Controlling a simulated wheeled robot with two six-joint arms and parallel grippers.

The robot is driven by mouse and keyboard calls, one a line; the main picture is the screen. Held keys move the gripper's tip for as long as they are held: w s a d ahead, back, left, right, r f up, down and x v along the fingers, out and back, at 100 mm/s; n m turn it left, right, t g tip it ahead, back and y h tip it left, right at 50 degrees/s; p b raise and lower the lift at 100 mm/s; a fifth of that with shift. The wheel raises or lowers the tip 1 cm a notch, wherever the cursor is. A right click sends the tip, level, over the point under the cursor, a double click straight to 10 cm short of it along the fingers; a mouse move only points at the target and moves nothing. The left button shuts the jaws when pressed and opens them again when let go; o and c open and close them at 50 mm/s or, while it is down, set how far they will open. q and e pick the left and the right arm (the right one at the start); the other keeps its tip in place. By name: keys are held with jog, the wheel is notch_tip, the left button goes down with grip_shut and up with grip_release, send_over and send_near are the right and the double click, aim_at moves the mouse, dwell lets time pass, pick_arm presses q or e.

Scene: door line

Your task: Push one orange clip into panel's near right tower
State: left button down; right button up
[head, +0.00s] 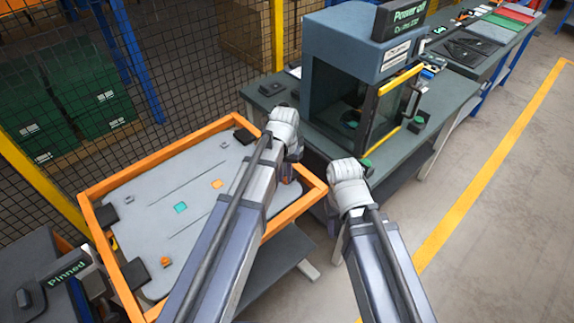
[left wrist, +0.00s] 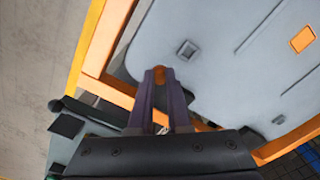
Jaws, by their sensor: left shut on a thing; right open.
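The light grey panel (head: 150,185) lies in an orange frame. My left gripper (left wrist: 159,76) is shut on an orange clip (left wrist: 159,73) over the panel's right edge; in the head view my arm mostly hides it. A square hollow tower (left wrist: 187,48), apparently the near right one, stands just beyond the fingertips, apart from the clip. Another tower (left wrist: 278,119) is farther along the right side. An orange piece (head: 165,262), apparently a clip on a tower, is at the panel's near left. My right gripper (head: 335,222) is open, right of the frame, its fingers barely showing.
An orange square (head: 217,184) and a teal square (head: 180,208) lie flat on the panel. A machine with a yellow-edged door (head: 395,95) stands on a bench behind my right arm. A mesh fence (head: 190,60) is behind the panel. The floor (head: 490,200) at right is clear.

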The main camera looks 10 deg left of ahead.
pick_arm(q)
jog(key=s+a+r+n+p, duration=0.1)
jog(key=s+a+r+p, duration=0.1)
jog(key=a+r+p, duration=0.3)
jog(key=f+b, duration=0.3)
jog(key=b, duration=0.1)
jog(key=f+b, duration=0.2)
jog(key=shift+w+d+f, duration=0.25)
jog(key=shift+d+f, duration=0.05)
jog(key=shift+f, duration=0.05)
jog(key=shift+f+b, duration=1.15)
jog(key=shift+b, duration=0.1)
dwell(2.2)
dwell(0.3)
jog(key=c, duration=0.8)
grip_release()
jog(key=shift+r, duration=0.1)
